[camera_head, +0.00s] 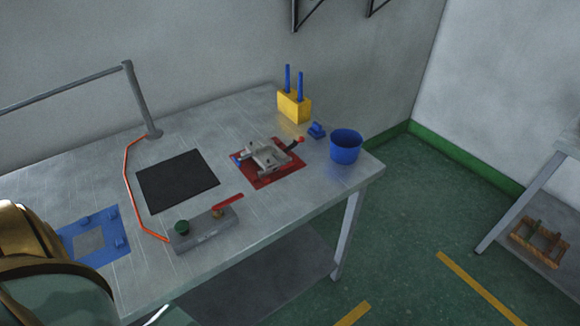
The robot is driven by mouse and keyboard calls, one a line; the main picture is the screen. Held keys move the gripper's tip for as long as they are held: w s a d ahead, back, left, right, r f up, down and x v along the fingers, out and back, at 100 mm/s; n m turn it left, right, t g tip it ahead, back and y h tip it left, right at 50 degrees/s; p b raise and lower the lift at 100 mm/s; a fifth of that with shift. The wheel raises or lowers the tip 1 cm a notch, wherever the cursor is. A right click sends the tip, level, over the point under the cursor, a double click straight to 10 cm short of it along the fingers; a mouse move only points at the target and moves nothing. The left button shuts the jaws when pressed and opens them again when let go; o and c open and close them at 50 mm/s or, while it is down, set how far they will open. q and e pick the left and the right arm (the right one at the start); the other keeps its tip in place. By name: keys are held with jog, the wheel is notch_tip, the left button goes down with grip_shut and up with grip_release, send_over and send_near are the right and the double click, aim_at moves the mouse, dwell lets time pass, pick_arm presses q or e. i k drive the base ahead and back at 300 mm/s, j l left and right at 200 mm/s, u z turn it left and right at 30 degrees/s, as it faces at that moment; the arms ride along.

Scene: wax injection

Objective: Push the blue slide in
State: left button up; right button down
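A grey metal clamp fixture (265,155) sits on a red base plate (286,175) on the table's right half. A small blue part (237,159) shows at the fixture's left side; it may be the blue slide, but it is too small to tell how far in it sits. A lever with a red knob (301,139) sticks out at the fixture's right. A separate small blue piece (316,130) lies on the table behind it to the right. Neither gripper is in view.
The metal table (290,208) also holds a black mat (178,180), a grey control box (205,232) with a red lever, a blue frame (70,241), a blue bucket (346,146) and a yellow block (292,106) with blue rods. An orange cable (126,187) and a post (141,100) stand at the left.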

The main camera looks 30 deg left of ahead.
aim_at(237, 161)
jog(key=u, duration=1.45)
